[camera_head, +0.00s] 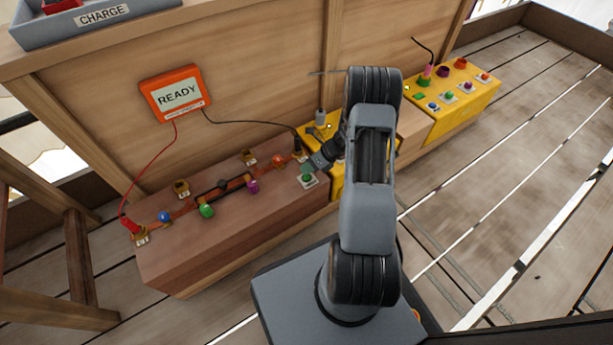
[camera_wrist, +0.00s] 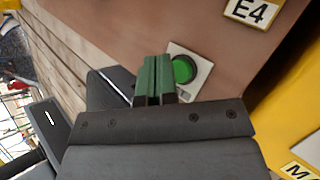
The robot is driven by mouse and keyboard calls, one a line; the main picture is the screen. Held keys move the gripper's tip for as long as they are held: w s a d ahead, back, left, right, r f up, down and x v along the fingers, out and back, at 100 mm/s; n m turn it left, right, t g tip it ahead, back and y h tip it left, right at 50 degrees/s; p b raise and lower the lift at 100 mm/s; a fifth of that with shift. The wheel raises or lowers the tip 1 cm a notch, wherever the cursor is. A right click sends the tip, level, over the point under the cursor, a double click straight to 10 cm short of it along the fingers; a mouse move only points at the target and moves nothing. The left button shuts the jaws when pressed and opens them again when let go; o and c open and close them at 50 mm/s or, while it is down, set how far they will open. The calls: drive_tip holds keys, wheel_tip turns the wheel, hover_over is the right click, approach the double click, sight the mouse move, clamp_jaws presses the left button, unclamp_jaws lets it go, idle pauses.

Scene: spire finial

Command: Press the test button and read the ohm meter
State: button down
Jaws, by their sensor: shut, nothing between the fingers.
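The ohm meter (camera_head: 177,94) is an orange box on the wooden back panel, and its screen reads READY. A green button (camera_head: 307,178) on a pale square plate sits at the right end of the brown bench block. It also shows in the wrist view as a round green button (camera_wrist: 184,69). My gripper (camera_head: 309,168) is shut and empty, close to that button. In the wrist view its green-padded fingers (camera_wrist: 153,76) overlap the plate's left side, beside the button. I cannot tell whether they touch anything.
A red lead (camera_head: 153,173) and a black lead (camera_head: 250,122) run from the meter to the block's ends. Coloured knobs, including a green one (camera_head: 206,211), line the block (camera_head: 225,245). A yellow panel with coloured buttons (camera_head: 455,117) stands right. An E4 label (camera_wrist: 251,11) lies above the button.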

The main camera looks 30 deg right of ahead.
drive_tip(key=shift+f, duration=0.2)
idle(0.4)
drive_tip(key=shift+f, duration=0.2)
drive_tip(key=shift+f+b, duration=0.35)
drive_tip(key=shift+f, duration=0.1)
idle(0.7)
drive_tip(key=shift+r, duration=0.15)
drive_tip(key=shift+r+p, duration=0.7)
drive_tip(key=shift+p, duration=0.2)
drive_tip(key=shift+r, duration=0.1)
wheel_tip(320, 180, up, 5)
drive_tip(key=p, duration=0.4)
drive_tip(key=shift+p, duration=0.35)
idle(0.5)
